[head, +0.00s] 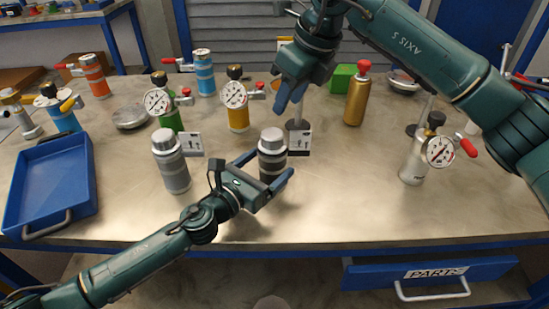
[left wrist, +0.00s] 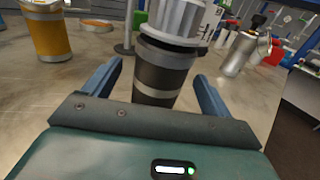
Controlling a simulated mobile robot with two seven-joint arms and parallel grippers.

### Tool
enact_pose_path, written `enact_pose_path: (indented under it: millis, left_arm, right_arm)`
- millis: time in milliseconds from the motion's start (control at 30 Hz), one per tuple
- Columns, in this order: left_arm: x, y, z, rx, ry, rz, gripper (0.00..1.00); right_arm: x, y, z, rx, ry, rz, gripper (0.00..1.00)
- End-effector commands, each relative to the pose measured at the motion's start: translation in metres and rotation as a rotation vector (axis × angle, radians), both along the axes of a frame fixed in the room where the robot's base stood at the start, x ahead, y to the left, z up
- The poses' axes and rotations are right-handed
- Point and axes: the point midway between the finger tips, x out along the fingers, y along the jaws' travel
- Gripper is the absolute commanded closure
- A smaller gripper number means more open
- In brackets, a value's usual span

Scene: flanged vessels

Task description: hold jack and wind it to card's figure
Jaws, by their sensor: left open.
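A dark banded jack (head: 271,163) with a light grey ribbed top stands upright on the bench. My left gripper (head: 268,167) is open, with one blue finger on each side of it. In the left wrist view the jack (left wrist: 160,75) stands between the spread fingers, with a gap visible on both sides. A small card (head: 299,140) with a dark mark stands just behind it to the right; its figure is too small to read. My right gripper (head: 291,98) hangs above and behind the jack, apart from it; its finger opening is unclear.
A similar grey jack (head: 172,165) stands left, beside another card (head: 191,145). Gauge bottles in green (head: 170,120), yellow (head: 238,118) and silver (head: 414,165) stand around. A gold bottle (head: 357,100) is at the back right. A blue tray (head: 85,205) lies left. The front right bench is clear.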

Motion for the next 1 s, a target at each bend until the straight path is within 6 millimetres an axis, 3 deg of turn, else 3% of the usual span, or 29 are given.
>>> enact_pose_path:
  millis: [233,633,1000]
  left_arm:
    - [0.023,-0.019,0.001,-0.001,-0.001,0.0,0.16]
    - [0.027,-0.022,0.0,0.0,0.0,0.0,0.17]
    - [0.027,-0.022,0.0,-0.001,0.001,0.0,0.47]
  right_arm:
    - [0.0,0.0,0.0,0.0,0.0,0.0,0.64]
    - [0.0,0.0,0.0,0.0,0.0,0.0,0.64]
    - [0.0,0.0,0.0,0.0,0.0,0.0,0.64]
